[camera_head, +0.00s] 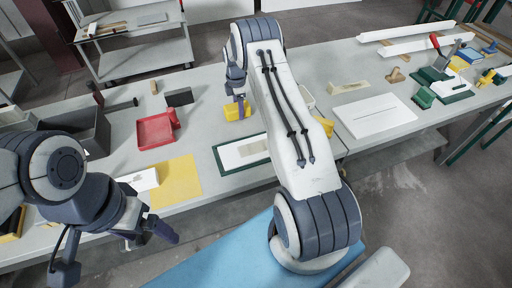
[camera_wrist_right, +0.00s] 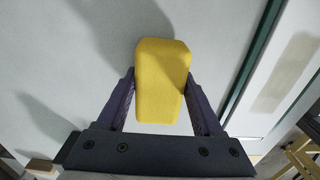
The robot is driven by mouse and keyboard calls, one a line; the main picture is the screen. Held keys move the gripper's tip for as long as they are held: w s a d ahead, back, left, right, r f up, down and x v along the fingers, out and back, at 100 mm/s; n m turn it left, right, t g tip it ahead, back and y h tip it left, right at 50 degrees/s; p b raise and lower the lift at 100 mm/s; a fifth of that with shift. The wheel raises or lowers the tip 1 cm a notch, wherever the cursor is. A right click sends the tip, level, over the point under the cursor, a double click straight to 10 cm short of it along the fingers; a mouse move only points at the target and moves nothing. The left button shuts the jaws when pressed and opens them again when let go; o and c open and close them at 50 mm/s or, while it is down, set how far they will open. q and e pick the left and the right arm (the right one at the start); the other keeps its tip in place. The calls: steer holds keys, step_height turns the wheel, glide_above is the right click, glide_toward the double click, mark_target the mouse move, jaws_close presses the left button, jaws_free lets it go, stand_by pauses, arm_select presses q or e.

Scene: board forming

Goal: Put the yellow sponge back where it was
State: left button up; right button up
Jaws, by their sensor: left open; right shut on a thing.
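The yellow sponge (camera_head: 237,111) is at the middle of the long grey table in the head view. My right gripper (camera_head: 238,94) reaches down and is shut on it. In the right wrist view the sponge (camera_wrist_right: 162,75) is upright between the two fingers of my right gripper (camera_wrist_right: 162,105), over the pale tabletop. I cannot tell whether its underside touches the table. My left gripper (camera_head: 150,233) is open and empty at the table's front edge, far from the sponge.
A red dustpan (camera_head: 155,131) and a yellow sheet (camera_head: 176,182) lie left of the sponge. A green-edged board (camera_head: 240,152) lies in front of it, partly behind my right arm. A grey bin (camera_head: 84,130) stands at the left. Bare tabletop surrounds the sponge's left side.

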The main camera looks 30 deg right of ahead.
steer(key=shift+f, duration=0.3)
steer(key=o, duration=1.4)
steer(key=shift+r+b, duration=0.1)
steer(key=shift+b, duration=0.2)
steer(key=shift+r, duration=0.35)
step_height(320, 180, up, 10)
steer(key=b, duration=0.2)
steer(key=shift+f+b, duration=0.2)
steer(key=shift+b, duration=0.15)
